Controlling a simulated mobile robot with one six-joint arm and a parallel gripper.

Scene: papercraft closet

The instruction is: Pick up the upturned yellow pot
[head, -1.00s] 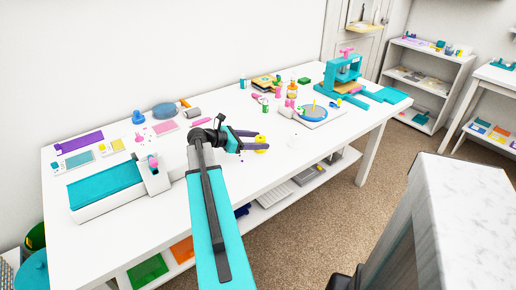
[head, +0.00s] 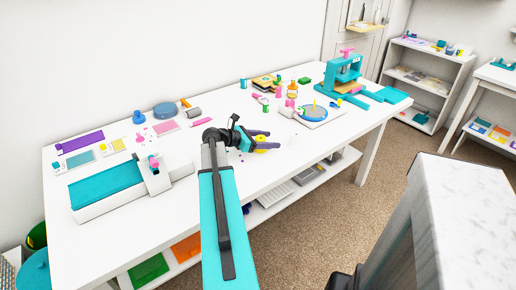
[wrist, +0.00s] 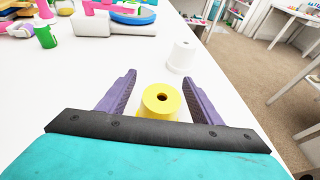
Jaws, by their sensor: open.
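The upturned yellow pot (wrist: 162,101) stands on the white table with a small dark hole in its top. In the wrist view it sits between the two purple fingers of my gripper (wrist: 158,95), closer to the right finger. The fingers are open, with a gap on the left side of the pot. In the head view my gripper (head: 262,141) reaches to the right over the table, and the yellow pot (head: 261,150) shows partly behind the fingers.
A white pot-like piece (wrist: 181,57) stands just beyond the yellow pot. A green cylinder (wrist: 45,36) is farther left. A teal press (head: 343,78) stands at the table's far end. The table's front edge (head: 300,165) is near.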

